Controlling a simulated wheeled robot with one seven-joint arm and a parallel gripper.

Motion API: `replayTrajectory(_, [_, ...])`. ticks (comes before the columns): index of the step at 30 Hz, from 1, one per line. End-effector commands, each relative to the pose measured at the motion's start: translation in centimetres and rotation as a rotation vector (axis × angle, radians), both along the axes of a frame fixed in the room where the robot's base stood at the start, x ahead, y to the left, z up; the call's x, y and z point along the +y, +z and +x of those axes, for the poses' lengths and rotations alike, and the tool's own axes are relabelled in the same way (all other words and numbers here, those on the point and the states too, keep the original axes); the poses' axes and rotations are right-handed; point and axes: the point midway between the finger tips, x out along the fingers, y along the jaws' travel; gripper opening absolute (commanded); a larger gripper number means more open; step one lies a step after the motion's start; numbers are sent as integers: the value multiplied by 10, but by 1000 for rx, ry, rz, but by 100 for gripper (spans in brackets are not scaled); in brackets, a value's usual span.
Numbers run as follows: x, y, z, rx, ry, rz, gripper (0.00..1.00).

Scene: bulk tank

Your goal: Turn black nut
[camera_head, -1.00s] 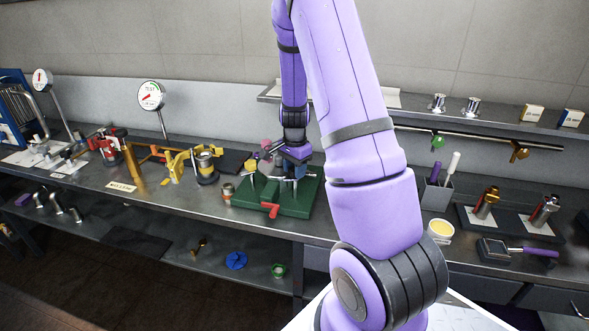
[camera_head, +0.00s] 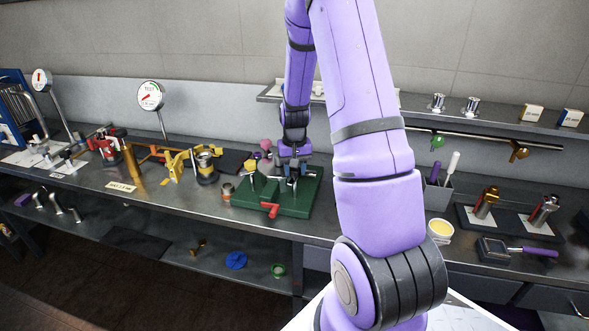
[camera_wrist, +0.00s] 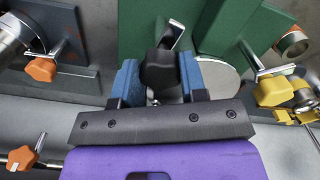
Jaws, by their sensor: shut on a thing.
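In the wrist view the black nut (camera_wrist: 161,70) is a dark, lobed knob between the two blue fingers of my gripper (camera_wrist: 160,80). The fingers are shut on its sides. A short bright metal piece (camera_wrist: 174,33) sticks out beyond it, close to the green fixture (camera_wrist: 222,25). The nut is hidden or too small to make out there.
Orange knobs (camera_wrist: 41,70) and a yellow knob (camera_wrist: 273,90) sit to either side in the wrist view. In the head view a yellow-topped cup (camera_head: 440,230) and a pen holder (camera_head: 437,192) stand right of my arm. Gauges and fittings crowd the bench at left.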

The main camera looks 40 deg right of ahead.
Motion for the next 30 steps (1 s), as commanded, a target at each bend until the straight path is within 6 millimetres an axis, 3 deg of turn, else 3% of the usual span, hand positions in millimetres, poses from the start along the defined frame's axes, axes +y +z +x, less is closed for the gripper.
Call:
replayTrajectory(18, [-2, 1, 0, -3, 573, -1, 16])
replayTrajectory(30, [-2, 1, 1, -2, 825, -2, 16])
